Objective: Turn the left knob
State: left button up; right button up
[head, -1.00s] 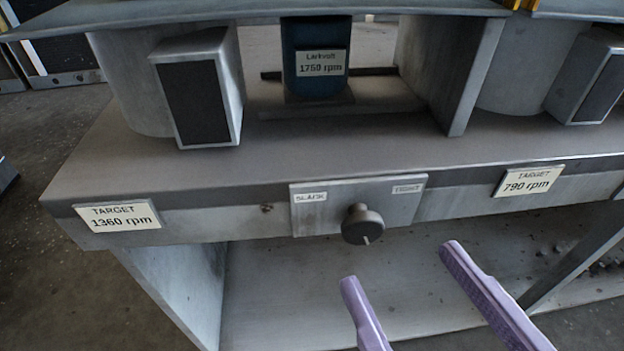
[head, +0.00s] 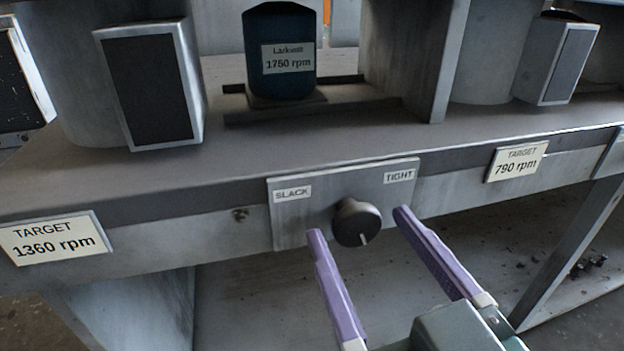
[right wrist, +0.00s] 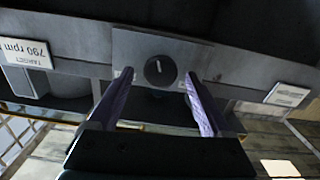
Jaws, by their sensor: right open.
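One dark round knob (head: 357,222) sits on a grey plate (head: 290,223) on the bench's front edge, between the labels SLACK and TIGHT. A pale pointer mark on it points down in the head view. My right gripper (head: 360,222) is open, its two purple fingers reaching toward the knob, one on each side of it. In the right wrist view the knob (right wrist: 160,70) appears between and beyond the fingertips (right wrist: 158,76). I cannot tell whether the fingertips overlap the knob in depth; no contact shows. My left gripper is not in view.
A blue motor (head: 280,55) labelled Larkvolt 1760 rpm stands on the bench behind the plate. Target labels read 1360 rpm (head: 53,238) on the left and 790 rpm (head: 517,161) on the right. Grey housings (head: 150,85) stand behind. The space below the bench edge is open.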

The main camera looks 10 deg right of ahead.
jog(key=shift+w, duration=0.2)
jog(key=shift+c, duration=0.2)
grip_shut()
dwell(0.4)
jog(key=shift+r+m+p, duration=0.1)
jog(key=shift+m+p, duration=0.45)
jog(key=shift+m, duration=0.05)
jog(key=shift+m+p, duration=0.6)
jog(key=shift+m, duration=0.5)
jog(key=shift+m+p, duration=0.6)
jog(key=shift+m, duration=1.4)
